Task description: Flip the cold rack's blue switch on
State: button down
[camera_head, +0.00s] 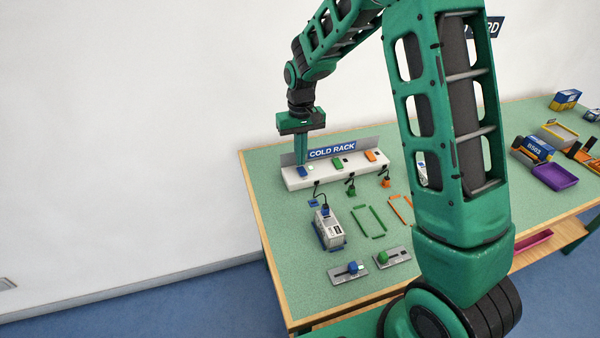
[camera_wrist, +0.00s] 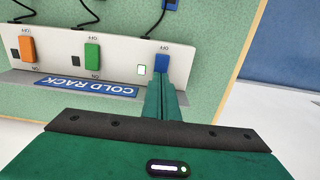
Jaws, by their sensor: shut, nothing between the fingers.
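The cold rack (camera_head: 296,184) is a white strip at the back left of the green table, with its blue name sign (camera_head: 332,150). Its blue switch (camera_head: 305,171) is at the left end, beside the green and orange ones. In the wrist view the blue switch (camera_wrist: 162,61) shows just beyond my fingertips, partly hidden by them. A small lamp (camera_wrist: 142,71) beside it glows pale green. My gripper (camera_head: 301,164) points down with its fingers shut and empty, right at the blue switch. Whether they touch it I cannot tell.
The rack's green switch (camera_wrist: 92,56) and orange switch (camera_wrist: 28,49) have dark lamps. Cables hang from the rack. A grey box (camera_head: 329,230) and two plates with knobs (camera_head: 348,271) stand in front. Bins and crates (camera_head: 556,177) lie at the right.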

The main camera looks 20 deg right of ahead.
aim_at(301, 168)
jog(key=shift+r, duration=2.8)
jog(key=shift+d, duration=0.1)
jog(key=s+d+r+m, duration=0.2)
jog(key=s+d+r, duration=0.2)
jog(key=s+d, duration=0.35)
jog(key=s+d+r+m, duration=0.1)
jog(key=s+d+r, duration=0.4)
jog(key=s, duration=0.4)
jog(key=s+d+f+m, duration=0.1)
jog(key=s+d, duration=0.1)
jog(key=s, duration=0.9)
jog(key=s+d+f+m, duration=0.1)
jog(key=s+d+m, duration=0.1)
jog(key=s, duration=0.9)
jog(key=shift+d, duration=0.2)
jog(key=shift+w, duration=0.2)
